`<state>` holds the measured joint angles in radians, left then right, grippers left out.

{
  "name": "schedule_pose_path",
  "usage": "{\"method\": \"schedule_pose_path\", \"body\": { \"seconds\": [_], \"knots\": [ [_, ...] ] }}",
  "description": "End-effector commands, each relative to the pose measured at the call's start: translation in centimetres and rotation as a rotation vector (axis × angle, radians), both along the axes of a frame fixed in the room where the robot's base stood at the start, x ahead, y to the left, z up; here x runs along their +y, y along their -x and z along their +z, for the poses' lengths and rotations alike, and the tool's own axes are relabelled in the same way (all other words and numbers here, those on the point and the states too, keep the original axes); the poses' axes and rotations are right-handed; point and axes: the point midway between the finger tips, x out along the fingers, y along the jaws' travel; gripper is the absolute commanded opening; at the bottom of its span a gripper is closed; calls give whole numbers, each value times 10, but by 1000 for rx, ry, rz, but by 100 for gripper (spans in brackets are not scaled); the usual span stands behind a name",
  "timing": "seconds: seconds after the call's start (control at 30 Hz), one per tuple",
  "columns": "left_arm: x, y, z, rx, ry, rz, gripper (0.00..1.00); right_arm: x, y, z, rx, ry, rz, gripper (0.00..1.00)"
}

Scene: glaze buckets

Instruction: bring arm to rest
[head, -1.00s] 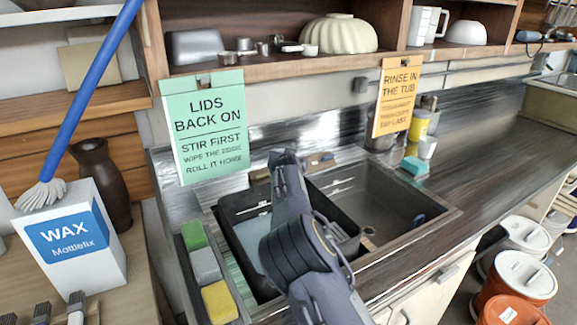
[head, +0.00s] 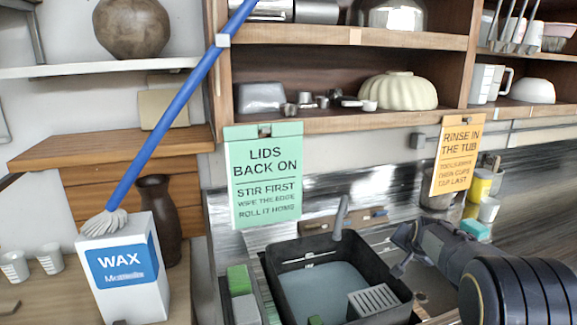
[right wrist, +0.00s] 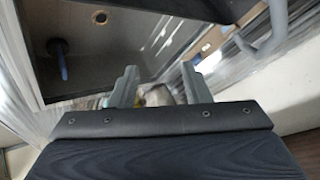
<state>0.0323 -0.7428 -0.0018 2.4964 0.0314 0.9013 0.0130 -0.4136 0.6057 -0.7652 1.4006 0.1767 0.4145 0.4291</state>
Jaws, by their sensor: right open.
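My right arm comes in from the lower right of the head view. Its gripper (head: 401,252) is just right of the black tub (head: 402,293), above the sink area. The right wrist view shows its two grey fingers (right wrist: 158,85) apart, with nothing held between them. The black tub holds pale bluish water (head: 322,290) and a grey slotted piece (head: 374,301). My left gripper is not in view.
Left of the tub is a tray with a green sponge (head: 239,280). A wax box (head: 125,275) stands further left. Two hanging signs, green (head: 264,178) and orange (head: 457,155), are behind.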

Motion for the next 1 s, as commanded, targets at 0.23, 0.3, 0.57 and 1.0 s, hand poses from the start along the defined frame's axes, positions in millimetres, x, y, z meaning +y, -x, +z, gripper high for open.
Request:
{"method": "schedule_pose_path", "body": {
  "seconds": [0.23, 0.3, 0.57, 1.0],
  "knots": [
    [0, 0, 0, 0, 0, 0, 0, 14, 144, 12, 110, -249, 152, 43],
    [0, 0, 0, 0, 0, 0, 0, 29, 185, 18, 122, -280, 225, 43],
    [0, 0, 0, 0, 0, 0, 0, 89, 334, 20, 145, -226, 506, 43],
    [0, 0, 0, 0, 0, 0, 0, 121, 425, -17, 204, -67, 658, 43]
  ]
}}
